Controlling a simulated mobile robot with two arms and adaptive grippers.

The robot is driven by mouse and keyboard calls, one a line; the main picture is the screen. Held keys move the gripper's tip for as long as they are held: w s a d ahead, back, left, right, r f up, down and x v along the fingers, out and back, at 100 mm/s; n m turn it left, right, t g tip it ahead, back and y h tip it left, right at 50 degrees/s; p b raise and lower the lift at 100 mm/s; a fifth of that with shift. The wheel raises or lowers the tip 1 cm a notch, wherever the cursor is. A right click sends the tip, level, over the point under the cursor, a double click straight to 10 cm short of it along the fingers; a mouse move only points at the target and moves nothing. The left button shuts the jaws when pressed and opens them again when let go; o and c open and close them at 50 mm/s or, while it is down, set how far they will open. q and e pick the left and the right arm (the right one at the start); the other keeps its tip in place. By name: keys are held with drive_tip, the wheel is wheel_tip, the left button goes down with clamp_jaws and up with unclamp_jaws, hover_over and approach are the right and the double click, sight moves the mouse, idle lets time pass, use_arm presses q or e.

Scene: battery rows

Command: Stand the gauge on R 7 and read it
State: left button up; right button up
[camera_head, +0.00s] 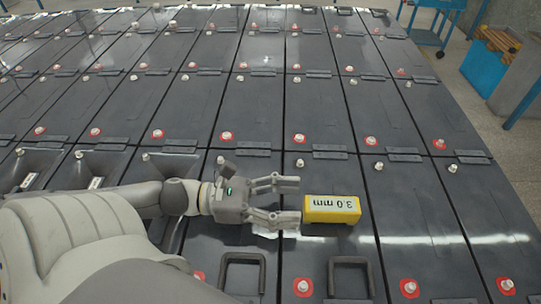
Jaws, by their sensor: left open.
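The gauge (332,217) is a yellow block with a pale label marked 3.0 mm. It lies on top of a dark battery in the near rows, right of the middle of the view. My left gripper (298,200) is open just to the left of the gauge, with its fingers pointing right toward the gauge's left end. A narrow gap seems to separate the fingertips from the gauge; whether they touch is hard to tell. I cannot make out an R 7 marking on any battery. My right gripper is not in view.
Rows of dark batteries fill the view, with pale terminals, some on red rings (300,139). Black handles (243,258) stand up at the near edge. Small pale tags lie on batteries at the left. A blue cart (432,35) and a blue bin (487,70) stand beyond, at the upper right.

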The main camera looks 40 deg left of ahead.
use_arm(q)
drive_tip(key=shift+v, duration=1.6)
